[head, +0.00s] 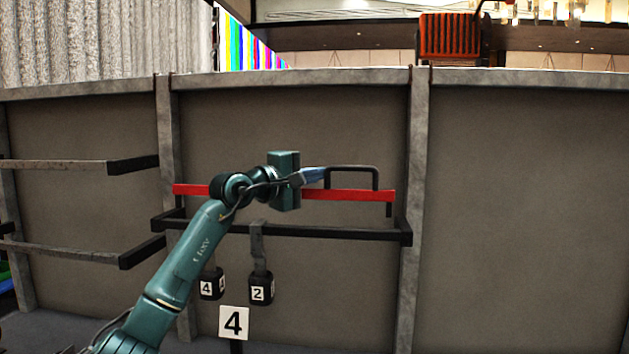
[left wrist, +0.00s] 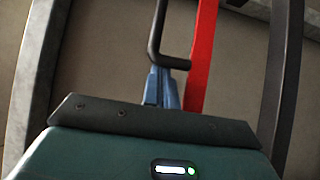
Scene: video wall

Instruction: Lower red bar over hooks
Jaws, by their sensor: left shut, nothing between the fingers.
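The red bar (head: 345,195) runs level across the middle panel in the head view, with a black handle (head: 352,168) on top. Dark pieces point down at its ends. A black rail (head: 335,233) crosses just below it; I cannot make out separate hooks or whether the bar rests on them. My left gripper (head: 318,174) is shut and empty beside the handle's left leg. In the left wrist view its blue fingers (left wrist: 160,88) are close to the handle (left wrist: 157,45) and the red bar (left wrist: 203,55); contact is unclear. My left arm hides part of the bar.
More rails (head: 75,166) project at the left. The right panel (head: 520,210) is bare.

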